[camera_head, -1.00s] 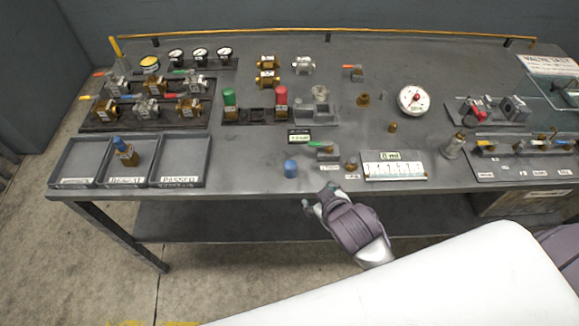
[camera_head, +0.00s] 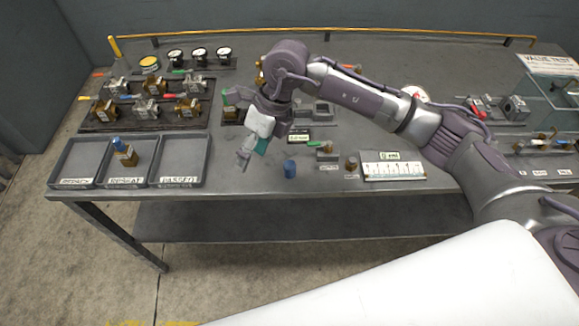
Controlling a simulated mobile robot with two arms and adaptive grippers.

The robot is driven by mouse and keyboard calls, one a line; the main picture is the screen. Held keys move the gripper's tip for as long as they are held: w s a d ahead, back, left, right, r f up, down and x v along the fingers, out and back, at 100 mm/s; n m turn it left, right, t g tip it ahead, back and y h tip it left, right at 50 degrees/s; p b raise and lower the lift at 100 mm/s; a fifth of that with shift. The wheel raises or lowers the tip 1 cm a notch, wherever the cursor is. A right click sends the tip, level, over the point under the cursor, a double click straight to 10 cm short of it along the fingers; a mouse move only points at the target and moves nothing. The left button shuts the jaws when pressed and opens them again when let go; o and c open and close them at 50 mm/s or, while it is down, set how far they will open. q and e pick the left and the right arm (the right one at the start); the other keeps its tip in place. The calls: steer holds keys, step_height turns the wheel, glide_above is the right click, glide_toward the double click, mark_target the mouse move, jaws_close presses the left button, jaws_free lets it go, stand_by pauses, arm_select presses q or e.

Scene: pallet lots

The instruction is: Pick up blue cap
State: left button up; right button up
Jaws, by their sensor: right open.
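The blue cap (camera_head: 290,168) stands upright near the front edge of the grey bench, left of a small valve with a green handle (camera_head: 326,151). My right gripper (camera_head: 252,154) is open and empty. It hangs over the bench to the left of the cap, apart from it, with its fingers pointing down. My right arm reaches in from the right across the bench. My left gripper is not in view.
Three grey trays (camera_head: 180,181) lie at the left; the middle one holds a brass valve with a blue top (camera_head: 125,152). A rack of valves (camera_head: 147,107) stands behind them. A white labelled gauge strip (camera_head: 394,169) lies right of the cap.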

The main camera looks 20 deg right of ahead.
steer(key=w+d+h, duration=0.3)
steer(key=d+h, duration=0.2)
steer(key=d, duration=0.4)
steer(key=p, duration=0.2)
glide_above(290, 164)
steer(key=shift+m+t, duration=0.4)
step_height(290, 164, down, 6)
steer(key=shift+f, duration=0.65)
steer(key=shift+s+f+p, duration=0.1)
steer(key=shift+f+p, duration=0.2)
steer(key=shift+p, duration=0.15)
step_height(290, 164, down, 4)
steer(key=shift+r+p, duration=0.15)
steer(key=shift+p, duration=0.65)
steer(key=shift+f, duration=0.45)
steer(key=shift+c, duration=0.3)
